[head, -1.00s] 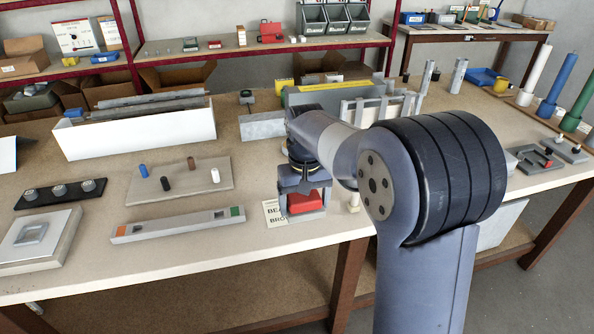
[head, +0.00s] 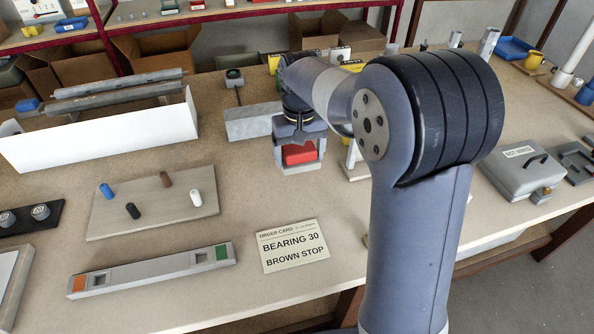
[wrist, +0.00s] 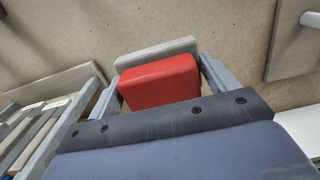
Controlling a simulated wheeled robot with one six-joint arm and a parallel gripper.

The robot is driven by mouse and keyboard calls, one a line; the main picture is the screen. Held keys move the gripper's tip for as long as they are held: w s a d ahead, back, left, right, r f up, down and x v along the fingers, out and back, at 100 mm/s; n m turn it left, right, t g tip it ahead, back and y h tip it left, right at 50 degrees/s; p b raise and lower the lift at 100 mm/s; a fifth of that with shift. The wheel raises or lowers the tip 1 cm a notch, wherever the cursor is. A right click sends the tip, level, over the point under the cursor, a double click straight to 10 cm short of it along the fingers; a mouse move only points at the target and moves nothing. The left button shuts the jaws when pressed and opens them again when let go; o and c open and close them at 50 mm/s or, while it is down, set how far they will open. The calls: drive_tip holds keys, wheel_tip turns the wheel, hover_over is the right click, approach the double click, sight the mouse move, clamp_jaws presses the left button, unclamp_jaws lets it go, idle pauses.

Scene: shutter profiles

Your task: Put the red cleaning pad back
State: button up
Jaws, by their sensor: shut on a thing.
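The red cleaning pad (head: 300,154) is a small block held between the fingers of my gripper (head: 299,160), above or close to the bench. In the wrist view the red pad (wrist: 160,82) sits between the two grey fingers of my gripper (wrist: 163,76), which close on its sides. A light grey plate (wrist: 155,53) shows along its far edge; I cannot tell whether it is part of the pad. The pad's underside, and any gap to the bench, are hidden.
An order card (head: 292,246) lies in front, reading bearing 30, brown stop. A board with several coloured pegs (head: 152,203) and a grey bar (head: 150,270) lie to the left. A white box (head: 100,140) stands at the back left. A grey case (head: 519,172) is at the right.

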sight(299, 191)
drive_tip(key=shift+w+f, duration=0.2)
drive_tip(key=shift+f, duration=0.1)
wheel_tip(299, 191, down, 9)
drive_tip(key=shift+s+f, duration=0.15)
drive_tip(key=shift+f, duration=0.1)
drive_tip(key=o, duration=0.8)
wheel_tip(299, 191, up, 12)
drive_tip(key=shift+r, duration=0.15)
idle(0.3)
